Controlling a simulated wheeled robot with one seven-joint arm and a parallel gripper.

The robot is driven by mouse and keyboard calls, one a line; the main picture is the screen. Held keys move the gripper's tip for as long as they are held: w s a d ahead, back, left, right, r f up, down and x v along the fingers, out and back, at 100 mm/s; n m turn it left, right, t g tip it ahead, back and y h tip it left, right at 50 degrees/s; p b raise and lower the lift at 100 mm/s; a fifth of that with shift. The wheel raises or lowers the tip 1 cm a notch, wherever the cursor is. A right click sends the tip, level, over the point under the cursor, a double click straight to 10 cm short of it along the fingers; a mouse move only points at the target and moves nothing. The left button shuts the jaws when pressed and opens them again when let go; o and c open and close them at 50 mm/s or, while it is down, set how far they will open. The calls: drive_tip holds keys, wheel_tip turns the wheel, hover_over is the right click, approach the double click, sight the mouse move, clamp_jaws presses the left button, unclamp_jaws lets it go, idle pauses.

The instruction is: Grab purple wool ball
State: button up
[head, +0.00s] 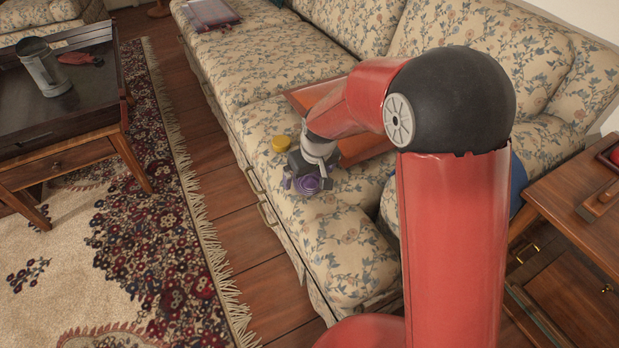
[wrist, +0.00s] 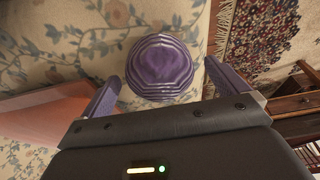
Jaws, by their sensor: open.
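The purple wool ball (wrist: 160,66) shows in the wrist view, ridged and round, on the floral sofa seat (wrist: 70,40). My gripper (wrist: 162,92) is open, with one purple finger on each side of the ball's near part. I cannot tell whether the fingers touch it. In the head view my gripper (head: 307,185) is low over the sofa seat (head: 340,240). The ball is hard to tell apart from the purple fingers there.
A yellow round thing (head: 281,143) lies on the seat just beyond my gripper. An orange-brown flat panel (head: 365,148) is partly hidden behind my arm. A dark-topped coffee table (head: 60,125) stands at the left. A wooden side table (head: 580,205) stands at the right.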

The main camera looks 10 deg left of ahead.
drive_tip(key=shift+x, duration=1.1)
drive_tip(key=c, duration=1.1)
drive_tip(key=shift+r, duration=0.15)
